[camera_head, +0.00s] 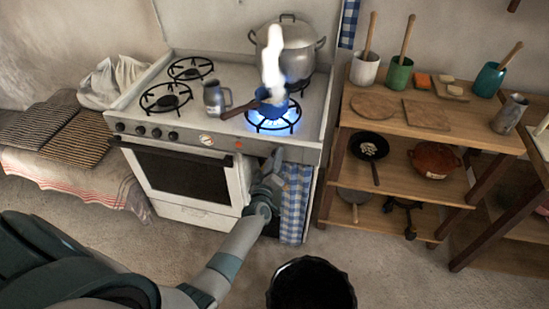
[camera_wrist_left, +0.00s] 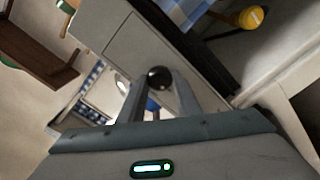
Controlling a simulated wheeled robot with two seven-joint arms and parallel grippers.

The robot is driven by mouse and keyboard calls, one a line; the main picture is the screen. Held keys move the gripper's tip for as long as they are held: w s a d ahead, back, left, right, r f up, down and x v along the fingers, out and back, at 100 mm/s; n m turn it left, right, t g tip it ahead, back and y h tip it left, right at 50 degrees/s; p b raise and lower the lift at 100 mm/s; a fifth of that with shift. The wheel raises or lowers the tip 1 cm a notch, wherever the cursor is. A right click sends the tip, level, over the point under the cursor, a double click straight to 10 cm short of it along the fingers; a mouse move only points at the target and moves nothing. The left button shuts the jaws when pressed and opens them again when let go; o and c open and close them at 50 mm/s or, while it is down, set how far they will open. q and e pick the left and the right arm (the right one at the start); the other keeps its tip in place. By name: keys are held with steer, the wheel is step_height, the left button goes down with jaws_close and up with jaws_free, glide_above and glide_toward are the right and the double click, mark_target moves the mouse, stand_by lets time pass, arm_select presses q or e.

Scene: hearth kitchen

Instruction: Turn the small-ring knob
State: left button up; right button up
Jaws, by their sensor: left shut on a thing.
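The stove (camera_head: 190,190) stands against the wall with black knobs (camera_head: 148,132) along the left of its front panel. My left gripper (camera_head: 277,158) is at the right end of that panel. In the left wrist view, my left gripper (camera_wrist_left: 160,90) is shut on a round black knob (camera_wrist_left: 159,76), with a finger on either side. In the head view my gripper hides this knob. The front-right burner (camera_head: 273,120) burns with a blue flame. A small blue pan (camera_head: 268,104) with a brown handle sits over it, with a white plume above. My right gripper is not in view.
A large lidded pot (camera_head: 302,55) stands on the back-right burner and a grey mug (camera_head: 214,97) on the stove top. A checked towel (camera_head: 295,200) hangs at the stove's front. A wooden shelf (camera_head: 440,118) stands to the right. A black bin (camera_head: 310,285) is on the floor.

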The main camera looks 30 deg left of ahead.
arm_select(q)
steer(key=shift+d+m+p, duration=0.2)
steer(key=shift+m+p, duration=1.1)
steer(key=shift+m, duration=5.3)
steer(key=o, duration=1.1)
steer(key=shift+c, duration=0.2)
steer(key=shift+s, duration=0.1)
